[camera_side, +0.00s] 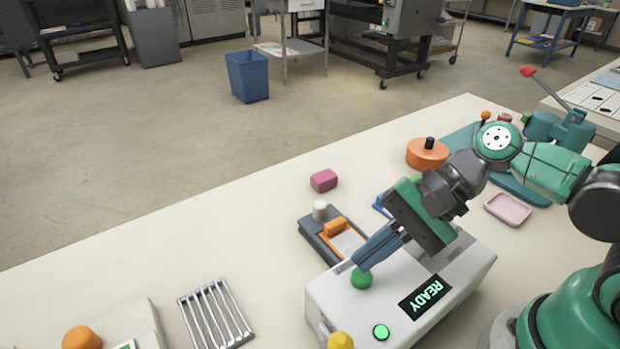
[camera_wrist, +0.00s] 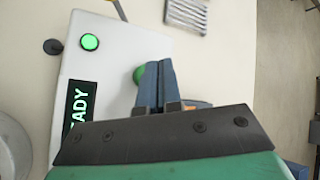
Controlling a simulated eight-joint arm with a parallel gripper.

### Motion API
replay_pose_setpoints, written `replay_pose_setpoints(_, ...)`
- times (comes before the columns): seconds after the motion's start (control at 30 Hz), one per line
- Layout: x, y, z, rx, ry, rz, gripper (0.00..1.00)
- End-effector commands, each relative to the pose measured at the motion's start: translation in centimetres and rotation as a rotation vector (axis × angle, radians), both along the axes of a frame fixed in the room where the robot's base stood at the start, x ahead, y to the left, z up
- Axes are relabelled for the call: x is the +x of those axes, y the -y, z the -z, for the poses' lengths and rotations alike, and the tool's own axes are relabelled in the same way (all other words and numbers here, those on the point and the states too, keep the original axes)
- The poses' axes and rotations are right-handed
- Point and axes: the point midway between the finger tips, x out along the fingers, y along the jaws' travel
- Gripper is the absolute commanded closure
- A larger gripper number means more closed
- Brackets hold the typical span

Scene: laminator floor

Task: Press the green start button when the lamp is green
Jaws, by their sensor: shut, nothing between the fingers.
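The white machine box (camera_side: 455,272) stands on the table with a lit READY display (camera_side: 425,297). The lamp (camera_side: 381,332) glows green near its front edge; it also shows lit in the wrist view (camera_wrist: 90,42). The green domed start button (camera_side: 361,280) sits on the box top, and the wrist view shows it (camera_wrist: 138,75) partly hidden behind my fingers. My gripper (camera_side: 360,261) is shut and empty, its blue fingertips right at the top of the button. I cannot tell whether they touch it. The fingertips also show in the wrist view (camera_wrist: 158,66).
A yellow knob (camera_side: 340,341) is at the box's near end. A grey tray with an orange clip (camera_side: 335,226), a pink block (camera_side: 323,181) and a metal rack (camera_side: 215,314) lie left of the box. An orange round piece (camera_side: 427,154) and pink dish (camera_side: 508,209) are behind it.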

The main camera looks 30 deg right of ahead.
Motion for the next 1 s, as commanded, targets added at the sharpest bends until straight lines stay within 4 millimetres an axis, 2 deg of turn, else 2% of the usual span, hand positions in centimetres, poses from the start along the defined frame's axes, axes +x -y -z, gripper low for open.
replay_pose_setpoints(0.7, 0.00, 0.00, 0.02, 0.000, 0.000, 0.000, 1.00)
replay_pose_setpoints(1.0, 0.02, -0.01, 0.80, 0.000, 0.000, 0.000, 1.00)
